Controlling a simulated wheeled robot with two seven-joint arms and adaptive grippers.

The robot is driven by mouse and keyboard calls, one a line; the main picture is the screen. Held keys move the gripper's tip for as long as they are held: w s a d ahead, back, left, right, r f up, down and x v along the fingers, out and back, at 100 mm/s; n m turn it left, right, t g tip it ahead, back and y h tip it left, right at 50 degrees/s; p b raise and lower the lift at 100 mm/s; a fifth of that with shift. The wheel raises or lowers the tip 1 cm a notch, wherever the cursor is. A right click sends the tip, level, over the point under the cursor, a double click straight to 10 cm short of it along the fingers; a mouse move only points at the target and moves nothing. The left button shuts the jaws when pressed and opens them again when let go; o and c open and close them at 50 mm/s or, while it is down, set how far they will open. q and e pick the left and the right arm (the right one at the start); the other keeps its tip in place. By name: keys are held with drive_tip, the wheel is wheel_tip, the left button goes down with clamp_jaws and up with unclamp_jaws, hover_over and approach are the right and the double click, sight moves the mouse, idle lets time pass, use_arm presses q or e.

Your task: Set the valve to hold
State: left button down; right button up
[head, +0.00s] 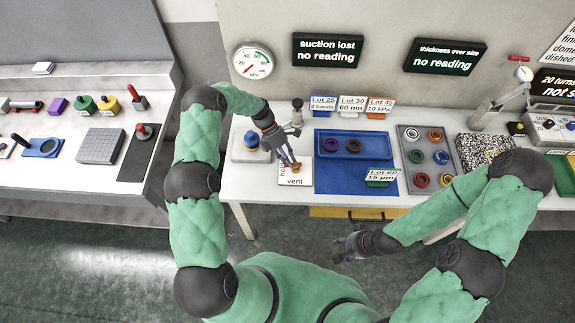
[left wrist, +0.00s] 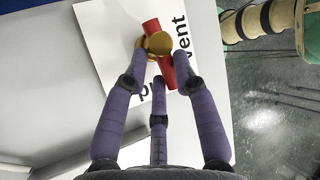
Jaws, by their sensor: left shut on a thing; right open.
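The valve (left wrist: 155,43) has a brass body and a red lever (left wrist: 152,26), on a white label plate (left wrist: 105,50). In the left wrist view the lever runs from top to lower right, roughly along the word "vent"; another word is partly hidden. In the head view the plate (head: 294,182) reads "vent" at its front and "ho" at its left edge. My left gripper (left wrist: 158,68) is shut on the lever, its fingers around it; it also shows in the head view (head: 290,160). Which word the lever points at is unclear. My right gripper (head: 348,246) is open and empty, before the bench.
A metal post (head: 297,115) rises behind. A round gauge (head: 253,61) and a "suction lost, no reading" display (head: 328,50) are on the wall.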

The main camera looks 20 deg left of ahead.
use_arm(q)
drive_tip(key=shift+s+d+f+m+g+y+b, duration=0.1)
drive_tip(key=shift+f+m+g+y+b, duration=0.1)
drive_tip(key=shift+m+g+b, duration=0.3)
drive_tip(key=shift+s+d+f+m+g+y+b, duration=0.1)
drive_tip(key=shift+f+m+g+y+b, duration=0.15)
drive_tip(key=shift+m+b, duration=0.4)
drive_tip(key=shift+r, duration=0.1)
drive_tip(key=c, duration=1)
unclamp_jaws()
drive_tip(key=shift+a, duration=0.1)
drive_tip(key=shift+c, duration=0.2)
drive_tip(key=shift+w+r, duration=0.2)
drive_tip(key=shift+w+a+r, duration=0.1)
drive_tip(key=shift+w+r, duration=0.05)
drive_tip(key=v, duration=1.1)
drive_tip(key=shift+r, duration=0.2)
